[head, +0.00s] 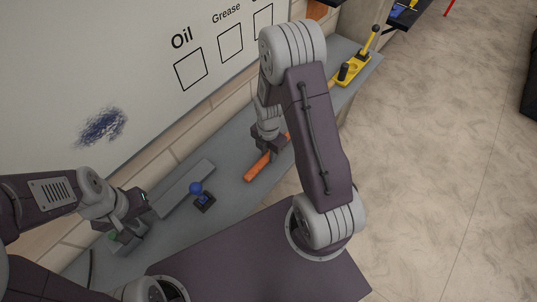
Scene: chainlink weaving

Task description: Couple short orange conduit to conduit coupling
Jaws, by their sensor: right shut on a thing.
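The short orange conduit (257,168) is a straight orange rod in the head view. It extends down-left from my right gripper (273,148), which is shut on it above the grey bench. A bit of orange also shows on the far side of the gripper, partly hidden by my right arm. My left gripper (126,222) is at the left end of the bench, close to a small grey item with a green spot (117,238). Its fingers are too small and dark to tell whether they are open. I cannot clearly identify the conduit coupling.
A long grey block (186,188) lies along the bench (228,152). A blue-knobbed joystick (203,200) stands beside it. A yellow device with black knobs (354,70) is at the bench's far end. A whiteboard (100,65) backs the bench. Open floor (440,150) lies right.

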